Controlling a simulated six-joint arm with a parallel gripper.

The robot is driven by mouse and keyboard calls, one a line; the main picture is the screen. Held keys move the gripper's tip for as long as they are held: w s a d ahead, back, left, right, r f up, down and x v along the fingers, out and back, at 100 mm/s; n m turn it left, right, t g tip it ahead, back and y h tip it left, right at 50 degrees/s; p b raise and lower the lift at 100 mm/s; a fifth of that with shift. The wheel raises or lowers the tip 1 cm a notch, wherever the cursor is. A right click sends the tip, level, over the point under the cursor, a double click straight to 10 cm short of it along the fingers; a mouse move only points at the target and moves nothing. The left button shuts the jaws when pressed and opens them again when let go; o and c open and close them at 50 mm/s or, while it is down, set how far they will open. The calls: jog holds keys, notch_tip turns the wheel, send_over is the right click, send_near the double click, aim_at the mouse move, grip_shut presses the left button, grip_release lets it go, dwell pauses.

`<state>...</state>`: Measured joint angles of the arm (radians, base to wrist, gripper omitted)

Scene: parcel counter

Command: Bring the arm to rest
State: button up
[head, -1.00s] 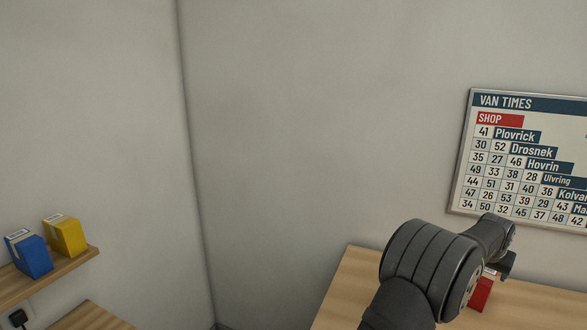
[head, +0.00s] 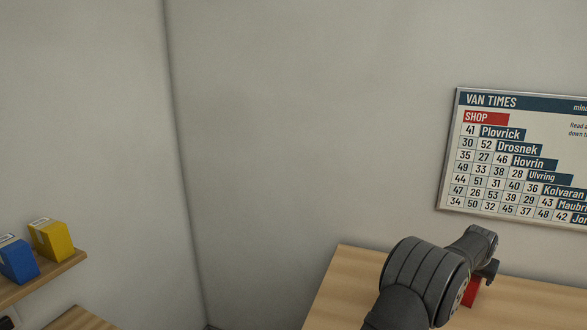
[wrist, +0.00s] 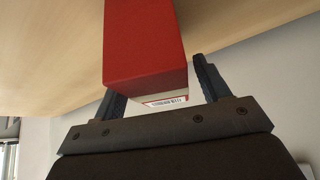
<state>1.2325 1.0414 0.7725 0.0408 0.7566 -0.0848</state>
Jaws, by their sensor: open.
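My arm (head: 425,275) reaches over the wooden counter at the lower right of the head view. My gripper (wrist: 158,82) shows in the wrist view with its two dark fingers spread apart. A red box (wrist: 143,40) with a pale, labelled end face stands just beyond and partly between the fingers in that view; I cannot tell whether either finger touches it. In the head view, only a small part of the red box (head: 471,292) shows behind my arm, and the fingertips are not clear there.
The wooden counter (head: 335,285) is bare on its left part. A wall shelf (head: 45,278) at the left holds a blue box (head: 18,262) and a yellow box (head: 52,240). A van times board (head: 515,150) hangs on the wall above the counter.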

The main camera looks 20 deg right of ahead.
jog(key=r, duration=0.4)
jog(key=shift+s+r, duration=0.2)
jog(key=shift+s, duration=0.05)
jog(key=s+a+r, duration=0.2)
jog(key=s+r, duration=0.5)
jog(key=s, duration=0.4)
notch_tip(320, 180, up, 20)
jog(key=w+a+r+n, duration=0.1)
jog(key=w+a, duration=0.1)
jog(key=w, duration=0.5)
jog(key=shift+w+t, duration=0.25)
jog(key=shift+t, duration=0.05)
jog(key=shift+r, duration=0.1)
